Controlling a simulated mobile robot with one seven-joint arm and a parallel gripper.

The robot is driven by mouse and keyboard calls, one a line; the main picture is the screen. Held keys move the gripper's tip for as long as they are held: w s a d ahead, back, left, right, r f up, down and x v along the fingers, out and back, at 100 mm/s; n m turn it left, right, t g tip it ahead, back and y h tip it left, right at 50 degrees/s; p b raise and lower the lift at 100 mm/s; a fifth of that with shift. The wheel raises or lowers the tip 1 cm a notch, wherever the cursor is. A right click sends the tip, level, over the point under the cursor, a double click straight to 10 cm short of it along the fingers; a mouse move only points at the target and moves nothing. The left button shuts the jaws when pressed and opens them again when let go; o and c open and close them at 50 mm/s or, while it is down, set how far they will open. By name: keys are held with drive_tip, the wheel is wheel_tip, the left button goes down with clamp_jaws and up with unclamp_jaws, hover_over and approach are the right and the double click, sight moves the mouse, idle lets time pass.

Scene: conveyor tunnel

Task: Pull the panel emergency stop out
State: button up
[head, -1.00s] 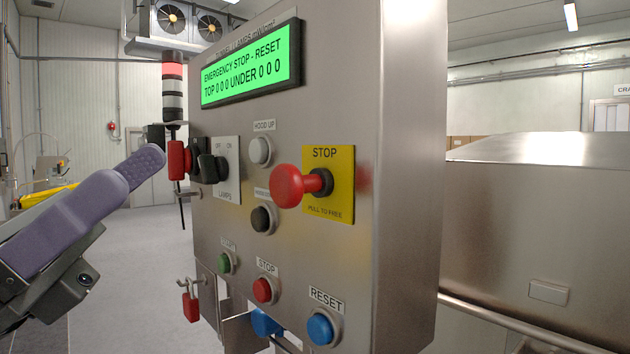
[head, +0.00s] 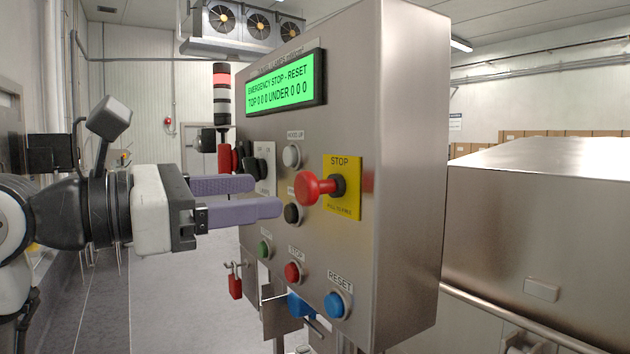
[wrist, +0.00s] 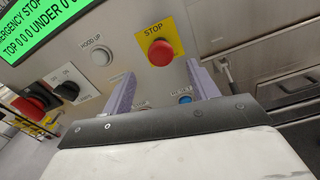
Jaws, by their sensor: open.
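The panel emergency stop (head: 312,189) is a red mushroom knob on a dark stem, on a yellow plate (head: 347,205) marked STOP and "pull to free". It stands well out from the steel panel face. It also shows in the wrist view (wrist: 160,52), beyond the fingertips and between their lines. My gripper (head: 268,196) is open, with two purple fingers pointing at the panel. In the head view its tips are left of the red knob. The fingers also show in the wrist view (wrist: 160,82), with nothing between them.
The panel box (head: 400,150) also carries a green display (head: 282,84) reading "EMERGENCY STOP - RESET", a blue reset button (head: 336,305), a red stop button (head: 293,272) and a black lamps switch (head: 262,169). A red padlock (head: 235,286) hangs below left. A steel housing (head: 545,220) stands right.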

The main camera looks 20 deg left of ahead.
sight(300, 190)
drive_tip(key=p+x, duration=0.2)
drive_tip(key=x, duration=0.7)
